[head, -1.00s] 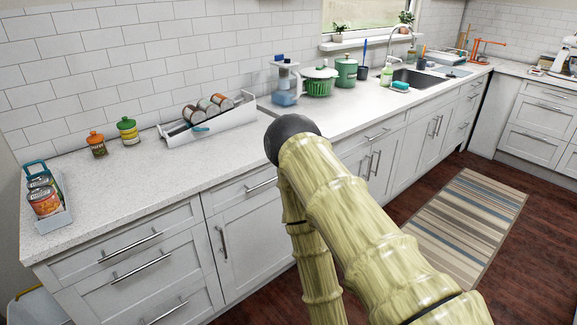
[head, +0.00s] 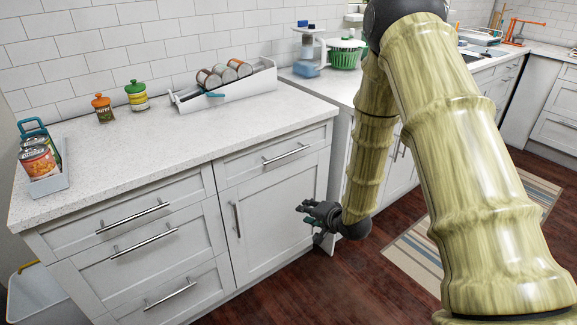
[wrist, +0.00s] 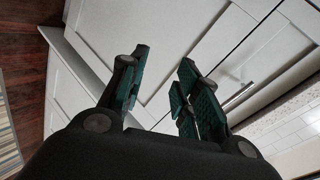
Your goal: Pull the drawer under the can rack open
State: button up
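A white rack (head: 235,98) holds three cans lying on their sides, near the counter's back. Below it, under the counter's front edge, is a shut drawer (head: 245,163) with a metal bar handle (head: 285,154). My gripper (head: 304,212) is in front of the cabinet, lower than this drawer and right of the door's upright handle. In the wrist view, its two green-padded fingers (wrist: 163,62) are apart with nothing between them. White cabinet fronts and a bar handle (wrist: 238,97) show beyond them; I cannot tell which handle this is.
A shut cabinet door (head: 268,220) is below the drawer. Several shut drawers with bar handles (head: 145,243) stand to the left. A teal-handled carrier with cans (head: 62,180) is at the counter's left end. Wooden floor (head: 300,290) is clear in front.

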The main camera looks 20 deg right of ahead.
aim_at(289, 154)
jog(key=w+d+r+m+t+y+b, duration=0.2)
jog(key=w+d+r+m+t+b, duration=0.1)
jog(key=w+r, duration=0.8)
jog(key=x, duration=0.3)
jog(key=r+x, duration=0.1)
jog(key=x, duration=0.2)
jog(key=a+x, duration=0.1)
jog(key=x, duration=0.2)
jog(key=shift+r+b, duration=0.25)
jog(key=shift+b, duration=0.1)
jog(key=shift+s, duration=0.1)
grip_shut()
